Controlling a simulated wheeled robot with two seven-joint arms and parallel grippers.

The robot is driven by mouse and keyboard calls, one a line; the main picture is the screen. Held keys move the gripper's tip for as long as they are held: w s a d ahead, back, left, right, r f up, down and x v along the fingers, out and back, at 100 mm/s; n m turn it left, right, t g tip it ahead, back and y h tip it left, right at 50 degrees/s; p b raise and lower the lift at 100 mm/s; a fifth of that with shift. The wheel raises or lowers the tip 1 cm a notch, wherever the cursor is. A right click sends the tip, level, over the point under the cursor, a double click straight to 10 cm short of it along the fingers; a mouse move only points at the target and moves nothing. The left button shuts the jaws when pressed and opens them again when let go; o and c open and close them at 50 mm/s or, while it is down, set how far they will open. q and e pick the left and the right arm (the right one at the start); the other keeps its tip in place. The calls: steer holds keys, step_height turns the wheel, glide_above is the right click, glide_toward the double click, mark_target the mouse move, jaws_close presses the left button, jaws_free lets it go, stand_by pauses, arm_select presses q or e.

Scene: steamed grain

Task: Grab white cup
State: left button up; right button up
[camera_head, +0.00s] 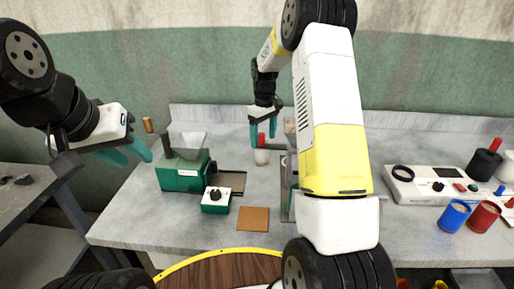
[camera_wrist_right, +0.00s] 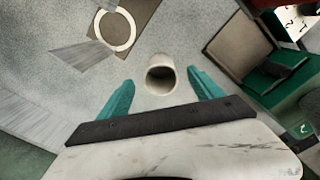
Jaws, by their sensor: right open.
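The white cup (camera_wrist_right: 160,82) stands on the grey table in the right wrist view, its round mouth facing the camera. It also shows small in the head view (camera_head: 262,158), below my right gripper (camera_head: 263,130). In the right wrist view my right gripper (camera_wrist_right: 160,77) is open, with one teal finger on each side of the cup. My left gripper (camera_head: 131,155) is open and empty, off to the left of the table and far from the cup.
A green machine with a hopper (camera_head: 184,172), a small green box with a knob (camera_head: 216,200) and a brown pad (camera_head: 253,219) stand left of centre. A white control panel (camera_head: 437,187), a blue cup (camera_head: 454,216) and a red cup (camera_head: 483,217) are at right.

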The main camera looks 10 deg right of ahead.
mark_target(263, 151)
step_height(263, 151, down, 7)
steer(key=shift+w+a+r, duration=0.1)
steer(key=shift+w+r, duration=0.05)
steer(key=shift+r, duration=0.05)
steer(key=c, duration=1.5)
steer(key=shift+o, duration=0.2)
steer(key=shift+r, duration=0.1)
